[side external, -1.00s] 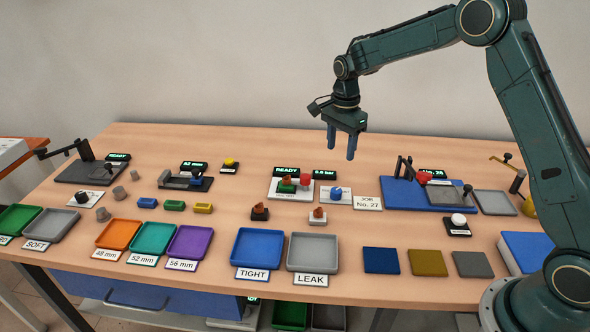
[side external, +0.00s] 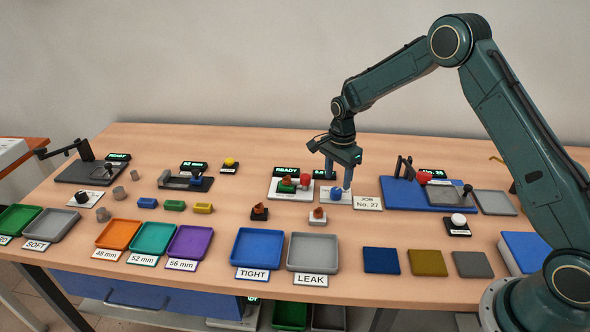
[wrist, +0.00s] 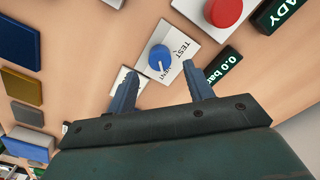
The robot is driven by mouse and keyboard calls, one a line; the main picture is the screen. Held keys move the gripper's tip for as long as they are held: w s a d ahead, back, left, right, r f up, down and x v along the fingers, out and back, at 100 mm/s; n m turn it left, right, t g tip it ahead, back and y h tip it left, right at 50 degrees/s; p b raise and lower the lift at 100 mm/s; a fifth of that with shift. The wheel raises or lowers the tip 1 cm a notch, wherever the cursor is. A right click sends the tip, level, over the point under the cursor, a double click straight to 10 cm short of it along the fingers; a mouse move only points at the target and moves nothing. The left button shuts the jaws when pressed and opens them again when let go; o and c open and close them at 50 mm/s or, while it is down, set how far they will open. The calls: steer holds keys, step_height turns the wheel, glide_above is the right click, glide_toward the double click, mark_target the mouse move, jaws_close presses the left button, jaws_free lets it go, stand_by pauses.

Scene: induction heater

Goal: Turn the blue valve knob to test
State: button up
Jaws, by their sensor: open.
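The blue valve knob (side external: 336,193) sits on a white plate beside the READY station. In the wrist view the blue knob (wrist: 160,56) carries a white pointer line that points at a partly hidden word ending in "NT". The word TEST (wrist: 182,48) is printed on the white plate, to the right of the knob. My gripper (side external: 338,177) is open and points down just above the knob. In the wrist view my gripper's fingers (wrist: 160,71) are spread wide, with the knob beyond their tips, roughly centred between them. I see no contact.
A red button (wrist: 226,10) stands near the knob, with a small display (wrist: 226,66) reading 0.0 bar. A JOB No. 27 card (side external: 367,203) lies to the right. A blue fixture with a lever (side external: 405,168) is farther right. Blue TIGHT and grey LEAK (side external: 313,279) trays lie in front.

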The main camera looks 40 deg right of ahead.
mark_target(337, 190)
steer(key=shift+f, duration=2.05)
steer(key=shift+c, duration=0.4)
steer(key=c, duration=0.9)
